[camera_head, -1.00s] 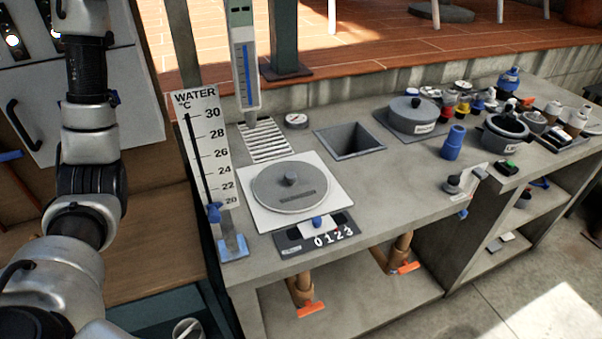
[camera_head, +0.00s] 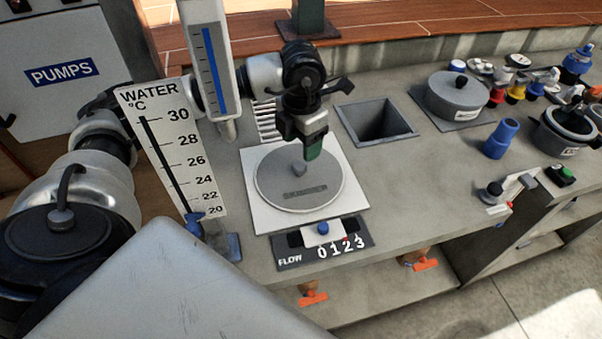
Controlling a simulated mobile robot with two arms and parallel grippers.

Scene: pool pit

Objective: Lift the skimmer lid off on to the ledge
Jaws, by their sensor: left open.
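The skimmer lid (camera_head: 280,190) is a round grey disc with a small knob (camera_head: 299,169) at its middle and a dark label slot near its front. It lies flat on a white square plate (camera_head: 352,200) on the grey concrete ledge (camera_head: 420,185). My left gripper (camera_head: 302,155) points down over the lid, at the knob. It is open. Its fingers partly hide the back of the lid, and I cannot tell whether they touch the knob. My right gripper is not in view.
Behind the lid are a slotted grate (camera_head: 266,121) and an open square hole (camera_head: 376,124). A WATER thermometer board (camera_head: 168,145) stands left. A flow slider panel (camera_head: 323,243) lies in front. A lidded grey pot (camera_head: 455,98) and blue cup (camera_head: 501,138) stand right.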

